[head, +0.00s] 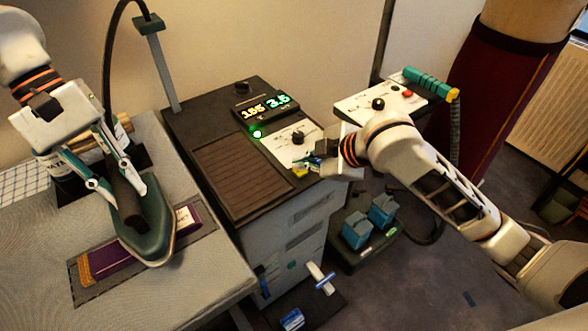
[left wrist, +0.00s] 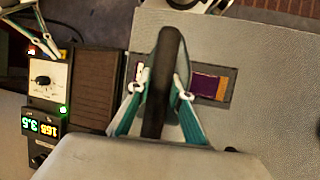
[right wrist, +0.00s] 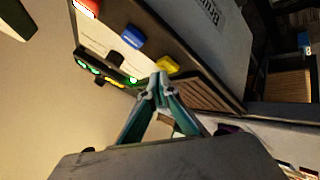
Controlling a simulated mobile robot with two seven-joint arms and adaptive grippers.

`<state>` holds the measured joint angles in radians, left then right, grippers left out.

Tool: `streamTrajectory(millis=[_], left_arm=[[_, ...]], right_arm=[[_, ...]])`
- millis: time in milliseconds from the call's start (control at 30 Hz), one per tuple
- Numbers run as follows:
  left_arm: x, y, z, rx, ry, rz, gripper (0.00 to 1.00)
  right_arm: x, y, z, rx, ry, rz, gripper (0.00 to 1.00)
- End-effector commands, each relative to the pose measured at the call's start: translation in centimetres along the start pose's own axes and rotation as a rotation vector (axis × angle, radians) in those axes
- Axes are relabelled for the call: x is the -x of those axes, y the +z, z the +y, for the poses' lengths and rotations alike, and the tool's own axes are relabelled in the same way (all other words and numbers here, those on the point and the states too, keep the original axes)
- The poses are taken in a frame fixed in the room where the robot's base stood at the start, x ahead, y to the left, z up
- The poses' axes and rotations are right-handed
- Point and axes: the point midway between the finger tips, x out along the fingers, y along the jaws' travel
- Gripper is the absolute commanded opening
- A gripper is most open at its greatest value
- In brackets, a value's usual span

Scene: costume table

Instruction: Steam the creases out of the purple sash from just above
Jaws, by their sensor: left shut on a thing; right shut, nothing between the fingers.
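The purple sash (head: 112,257) lies on a dark grey mat (head: 88,292) on the grey table, with an orange-gold band at its left end. My left gripper (head: 112,183) is shut on the dark handle of a teal iron (head: 152,232). The iron is over the sash and hides its middle; I cannot tell whether it touches the cloth. In the left wrist view, the iron's handle (left wrist: 163,80) is between the fingers and the sash (left wrist: 208,85) shows beside it. My right gripper (head: 318,160) is shut and empty by the station's control panel; its fingertips (right wrist: 158,80) meet near a yellow button.
The steam station (head: 235,175) has a lit display (head: 265,106), a knob (head: 298,136) and a ribbed brown top. A black hose (head: 108,60) rises behind my left arm. A second panel (head: 380,102) with a teal handle stands at the back right.

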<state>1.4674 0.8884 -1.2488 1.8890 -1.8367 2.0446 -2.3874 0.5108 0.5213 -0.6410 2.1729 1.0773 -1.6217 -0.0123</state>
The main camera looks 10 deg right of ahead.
Motion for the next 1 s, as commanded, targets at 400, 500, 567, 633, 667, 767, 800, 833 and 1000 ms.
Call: streamTrajectory(millis=[400, 500, 567, 633, 667, 767, 800, 833, 1000], left_arm=[[0.2, 0.1, 0.1, -0.001, 0.002, 0.001, 0.00], [0.2, 0.1, 0.1, -0.001, 0.002, 0.001, 0.00], [0.2, 0.1, 0.1, -0.001, 0.002, 0.001, 0.00], [0.2, 0.1, 0.1, -0.001, 0.002, 0.001, 0.00], [0.2, 0.1, 0.1, -0.001, 0.002, 0.001, 0.00], [0.2, 0.1, 0.1, -0.001, 0.002, 0.001, 0.00], [0.2, 0.1, 0.1, -0.001, 0.002, 0.001, 0.00], [0.2, 0.1, 0.1, -0.001, 0.002, 0.001, 0.00], [0.2, 0.1, 0.1, -0.001, 0.002, 0.001, 0.00]], right_arm=[[0.6, -0.4, 0.4, 0.001, 0.001, 0.000, 0.00], [0.6, -0.4, 0.5, 0.001, 0.001, 0.000, 0.00], [0.8, -0.6, 0.6, 0.002, 0.002, 0.001, 0.00], [1.1, -0.8, 0.8, 0.002, 0.002, 0.002, 0.00], [1.2, -0.9, 0.9, 0.002, 0.002, 0.002, 0.00], [1.8, -1.3, 1.4, 0.003, 0.003, 0.001, 0.00], [2.0, -1.5, 1.5, 0.002, 0.002, 0.001, 0.00], [2.1, -1.6, 1.6, 0.001, 0.002, 0.001, 0.00], [3.1, -2.2, 2.3, 0.001, 0.003, 0.001, 0.00]])
